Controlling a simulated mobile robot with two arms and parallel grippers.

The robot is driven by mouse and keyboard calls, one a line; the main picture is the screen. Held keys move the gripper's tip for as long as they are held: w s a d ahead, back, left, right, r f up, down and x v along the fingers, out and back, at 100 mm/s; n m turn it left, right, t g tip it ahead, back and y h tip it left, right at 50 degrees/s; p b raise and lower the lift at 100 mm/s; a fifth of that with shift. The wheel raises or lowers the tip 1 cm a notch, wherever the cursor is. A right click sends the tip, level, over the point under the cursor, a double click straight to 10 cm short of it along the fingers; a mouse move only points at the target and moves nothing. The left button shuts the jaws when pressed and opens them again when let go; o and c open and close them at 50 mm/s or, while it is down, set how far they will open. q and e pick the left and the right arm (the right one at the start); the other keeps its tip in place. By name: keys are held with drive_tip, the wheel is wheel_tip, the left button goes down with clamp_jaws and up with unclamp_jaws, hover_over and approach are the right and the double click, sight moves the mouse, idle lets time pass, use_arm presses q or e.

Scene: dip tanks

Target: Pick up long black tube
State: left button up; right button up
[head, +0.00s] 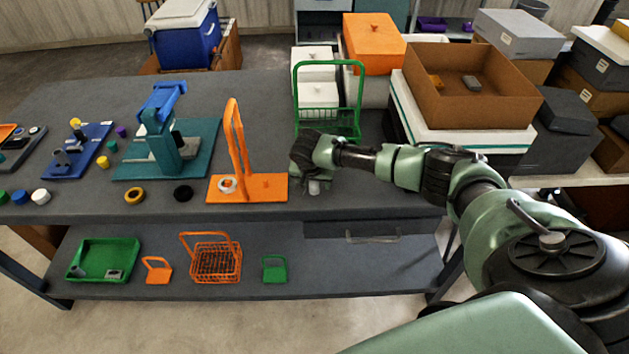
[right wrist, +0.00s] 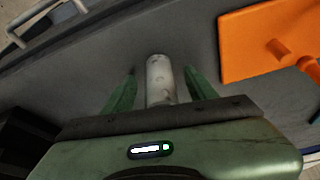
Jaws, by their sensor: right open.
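My right gripper (head: 312,180) is over the table, just right of the orange stand (head: 262,187). In the right wrist view its green fingers (right wrist: 160,85) are open, one on each side of a pale grey-white cylinder (right wrist: 159,78). The cylinder (head: 314,188) shows only partly below the gripper in the head view. I cannot tell whether the fingers touch it. I see no plainly long black tube; a small black cylinder (head: 178,138) is at the teal stand (head: 135,167). My left gripper is not in view.
A green wire basket (head: 328,100) stands behind my right gripper. A brown open box (head: 500,90) is at the right. The lower shelf holds a green tray (head: 103,243) and an orange basket (head: 213,262).

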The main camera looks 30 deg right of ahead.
clamp_jaws()
drive_tip(key=shift+r, duration=0.1)
